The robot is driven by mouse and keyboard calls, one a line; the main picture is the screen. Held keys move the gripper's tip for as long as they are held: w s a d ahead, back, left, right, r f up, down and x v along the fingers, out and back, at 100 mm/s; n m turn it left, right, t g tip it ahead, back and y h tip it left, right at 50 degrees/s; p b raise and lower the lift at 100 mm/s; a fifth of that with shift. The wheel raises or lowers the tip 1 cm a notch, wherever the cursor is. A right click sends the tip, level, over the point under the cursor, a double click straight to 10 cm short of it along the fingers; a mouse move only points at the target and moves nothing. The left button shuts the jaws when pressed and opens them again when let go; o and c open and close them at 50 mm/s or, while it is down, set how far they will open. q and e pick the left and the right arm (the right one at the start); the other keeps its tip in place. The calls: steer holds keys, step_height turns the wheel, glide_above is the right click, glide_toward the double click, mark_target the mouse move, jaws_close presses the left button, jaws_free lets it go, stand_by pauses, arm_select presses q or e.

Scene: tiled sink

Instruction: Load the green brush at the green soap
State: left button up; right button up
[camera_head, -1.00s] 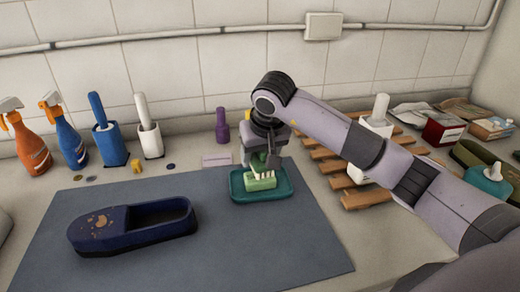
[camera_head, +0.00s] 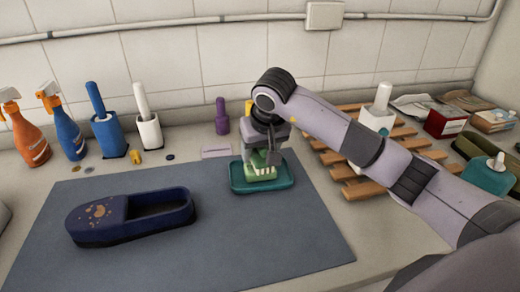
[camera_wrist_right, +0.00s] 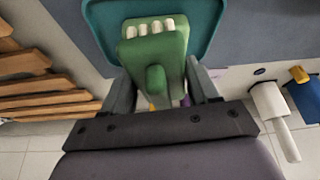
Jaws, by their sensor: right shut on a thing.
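My right gripper (camera_head: 262,148) is shut on the green brush (camera_wrist_right: 152,50), over the teal soap dish (camera_head: 235,180). In the right wrist view the brush lies between the two fingers, its white bristles showing at the far end, above the dish's rim (camera_wrist_right: 98,20). In the head view the bristles show just above the light green soap (camera_head: 262,175), which sits in the dish. I cannot tell whether the bristles touch it. The gripper hides much of the brush. My left gripper is not in view.
A dark blue shoe (camera_head: 115,220) lies on the grey mat (camera_head: 240,245). Orange and blue spray bottles (camera_head: 68,132), brush holders (camera_head: 150,133) and a purple bottle (camera_head: 222,118) stand along the back. A wooden rack (camera_head: 335,160) is right of the dish. The mat's front is clear.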

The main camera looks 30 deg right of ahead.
steer(key=shift+f+b, duration=0.4)
steer(key=shift+f, duration=0.1)
stand_by(0.9)
steer(key=shift+r+p, duration=2.35)
steer(key=shift+r, duration=1.2)
